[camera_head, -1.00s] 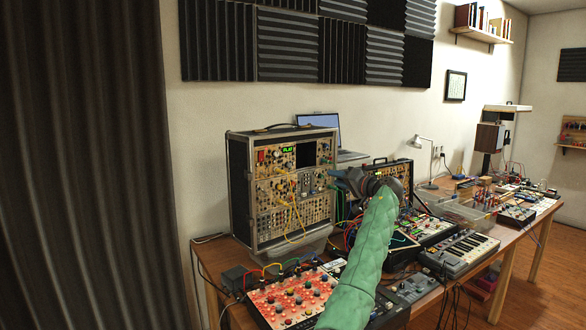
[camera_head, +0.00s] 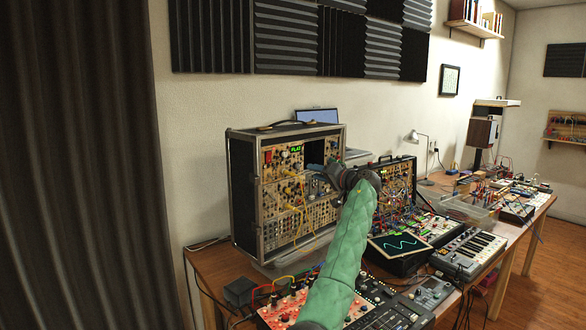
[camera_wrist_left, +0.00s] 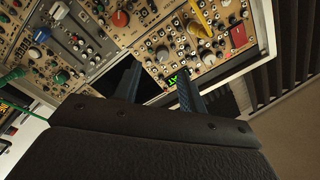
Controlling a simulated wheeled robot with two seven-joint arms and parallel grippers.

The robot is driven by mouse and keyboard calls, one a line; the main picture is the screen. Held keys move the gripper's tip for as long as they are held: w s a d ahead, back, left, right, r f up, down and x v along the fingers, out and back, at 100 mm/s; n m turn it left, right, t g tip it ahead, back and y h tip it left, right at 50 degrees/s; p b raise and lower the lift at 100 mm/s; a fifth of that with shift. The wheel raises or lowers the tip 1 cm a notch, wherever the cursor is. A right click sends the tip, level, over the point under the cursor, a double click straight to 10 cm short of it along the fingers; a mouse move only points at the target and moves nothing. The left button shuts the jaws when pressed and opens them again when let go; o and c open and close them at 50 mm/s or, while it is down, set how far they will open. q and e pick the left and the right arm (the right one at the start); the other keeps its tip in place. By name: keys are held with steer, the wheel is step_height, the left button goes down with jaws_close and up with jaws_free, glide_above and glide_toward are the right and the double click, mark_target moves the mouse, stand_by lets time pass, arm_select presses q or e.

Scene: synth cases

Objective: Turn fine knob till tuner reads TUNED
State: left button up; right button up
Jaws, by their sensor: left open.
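The modular synth case (camera_head: 238,190) stands upright at the left end of the table, its panel full of knobs and cables. Its small tuner display (camera_head: 296,150) glows green and seems to read FLAT; in the left wrist view the display (camera_wrist_left: 178,79) is partly hidden by a finger. My left gripper (camera_head: 318,172) is in front of the panel's upper right part. In the left wrist view its two fingers (camera_wrist_left: 158,92) are apart with nothing between them. Several knobs show beyond the fingertips, among them a grey one (camera_wrist_left: 162,54); I cannot tell which is the fine knob. My right gripper is not in view.
A dark screen (camera_wrist_left: 118,74) is beside the tuner, partly behind a finger. Yellow patch cables (camera_head: 297,215) hang across the panel.

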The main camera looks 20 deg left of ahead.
mark_target(299, 167)
arm_select(q)
steer(key=x, duration=0.2)
steer(key=p+x, duration=0.1)
steer(key=x, duration=0.1)
steer(key=p+x, duration=0.1)
steer(key=x, duration=0.1)
steer(key=shift+a+r, duration=0.1)
steer(key=shift+r, duration=0.25)
steer(key=shift+w+a+f, duration=0.15)
steer(key=shift+w+a, duration=0.1)
steer(key=shift+a, duration=0.2)
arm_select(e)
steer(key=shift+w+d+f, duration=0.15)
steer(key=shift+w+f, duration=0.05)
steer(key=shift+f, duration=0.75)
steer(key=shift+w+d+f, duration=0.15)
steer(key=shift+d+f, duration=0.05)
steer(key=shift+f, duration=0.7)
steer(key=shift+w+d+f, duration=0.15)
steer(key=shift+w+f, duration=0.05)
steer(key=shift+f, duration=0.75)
arm_select(q)
steer(key=shift+c, duration=0.2)
jaws_close()
